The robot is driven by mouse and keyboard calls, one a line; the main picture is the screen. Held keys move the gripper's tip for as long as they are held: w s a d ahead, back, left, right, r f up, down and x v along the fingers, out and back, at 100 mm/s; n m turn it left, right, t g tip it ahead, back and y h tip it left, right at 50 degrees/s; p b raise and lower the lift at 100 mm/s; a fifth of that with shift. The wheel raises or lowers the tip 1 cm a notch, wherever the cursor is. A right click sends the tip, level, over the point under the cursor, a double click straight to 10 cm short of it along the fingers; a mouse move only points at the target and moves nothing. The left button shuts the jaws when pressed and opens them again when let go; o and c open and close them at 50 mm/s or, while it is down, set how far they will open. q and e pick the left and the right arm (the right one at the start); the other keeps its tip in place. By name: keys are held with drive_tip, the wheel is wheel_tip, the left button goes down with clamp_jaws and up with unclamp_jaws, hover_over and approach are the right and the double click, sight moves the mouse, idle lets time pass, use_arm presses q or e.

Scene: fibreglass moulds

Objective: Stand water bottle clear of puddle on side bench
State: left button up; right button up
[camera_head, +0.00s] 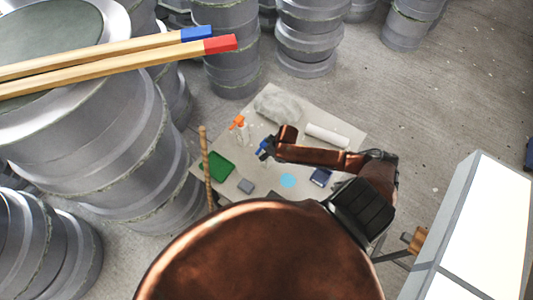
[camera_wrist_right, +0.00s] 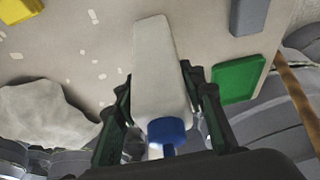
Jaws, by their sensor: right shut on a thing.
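The water bottle (camera_wrist_right: 160,75), pale with a blue cap (camera_wrist_right: 166,131), is between the fingers of my right gripper (camera_wrist_right: 158,110), which is shut on it. In the wrist view the cap is nearest the camera and the body stretches away over the bench; I cannot tell whether its base touches. In the head view my right gripper (camera_head: 265,150) is over the side bench (camera_head: 262,196), with blue showing at it. A light-blue round patch (camera_head: 288,180) lies on the bench to the lower right of the gripper; I cannot tell if it is the puddle. My left gripper is out of view.
On the bench are an orange-topped spray bottle (camera_head: 240,125), a grey lump (camera_head: 278,106), a white roll (camera_head: 327,136), a green tray (camera_head: 217,168), a grey block (camera_head: 246,186) and a blue box (camera_head: 320,176). A wooden stick (camera_head: 205,165) stands at its left. Grey moulds (camera_head: 130,150) crowd the left.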

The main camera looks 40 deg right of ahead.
drive_tip(key=shift+w+f, duration=0.1)
drive_tip(key=shift+f, duration=0.35)
drive_tip(key=o, duration=1.4)
drive_tip(key=shift+f, duration=0.1)
drive_tip(key=shift+c, duration=0.2)
drive_tip(key=v, duration=1.2)
drive_tip(key=shift+c, duration=0.6)
